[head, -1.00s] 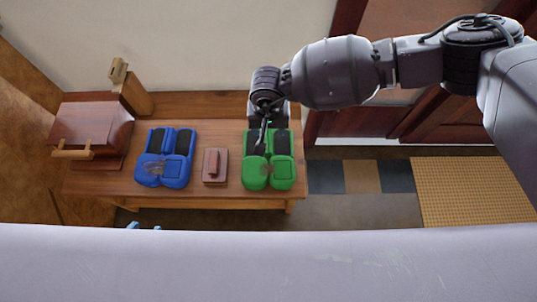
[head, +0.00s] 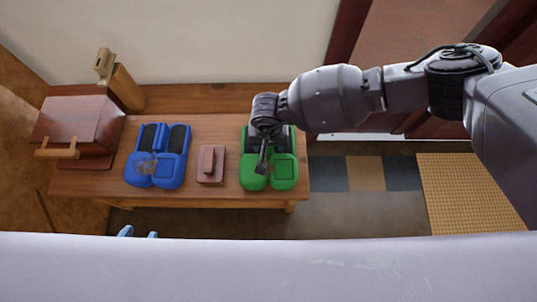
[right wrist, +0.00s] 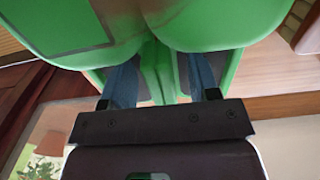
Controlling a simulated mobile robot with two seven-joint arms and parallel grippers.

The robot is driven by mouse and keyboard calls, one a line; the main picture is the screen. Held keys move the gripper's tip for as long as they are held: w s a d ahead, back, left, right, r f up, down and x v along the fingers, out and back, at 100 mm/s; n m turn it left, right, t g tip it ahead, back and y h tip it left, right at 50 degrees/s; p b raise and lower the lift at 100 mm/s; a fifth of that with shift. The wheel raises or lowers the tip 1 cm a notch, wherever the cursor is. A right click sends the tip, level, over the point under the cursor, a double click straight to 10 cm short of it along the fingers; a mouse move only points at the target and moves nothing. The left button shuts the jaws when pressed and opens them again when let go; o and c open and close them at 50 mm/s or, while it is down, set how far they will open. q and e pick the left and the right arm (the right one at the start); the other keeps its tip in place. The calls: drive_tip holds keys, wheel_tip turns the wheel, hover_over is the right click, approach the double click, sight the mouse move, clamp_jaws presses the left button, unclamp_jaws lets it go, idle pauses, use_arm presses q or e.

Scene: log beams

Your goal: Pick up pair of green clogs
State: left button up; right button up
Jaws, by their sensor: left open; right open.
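The pair of green clogs (head: 284,170) stands side by side on the right part of the wooden bench, partly covered by my right arm's wrist. My right gripper (head: 264,150) is over them, its fingers mostly hidden in the head view. In the right wrist view the green clogs (right wrist: 230,20) fill the top. The right gripper (right wrist: 160,72) is open there, its two blue fingers on either side of the clogs' adjoining inner walls. I cannot tell whether they touch. Only the blue fingertips of my left gripper (head: 138,233) show, apart and empty, in front of the bench.
The wooden bench (head: 215,195) also holds blue clogs (head: 157,158) and a small reddish-brown brush-like block (head: 210,165). A dark wooden box (head: 80,125) stands at its left end. A wall is behind; mats (head: 465,195) lie to the right.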

drive_tip(key=shift+c, duration=0.3)
clamp_jaws()
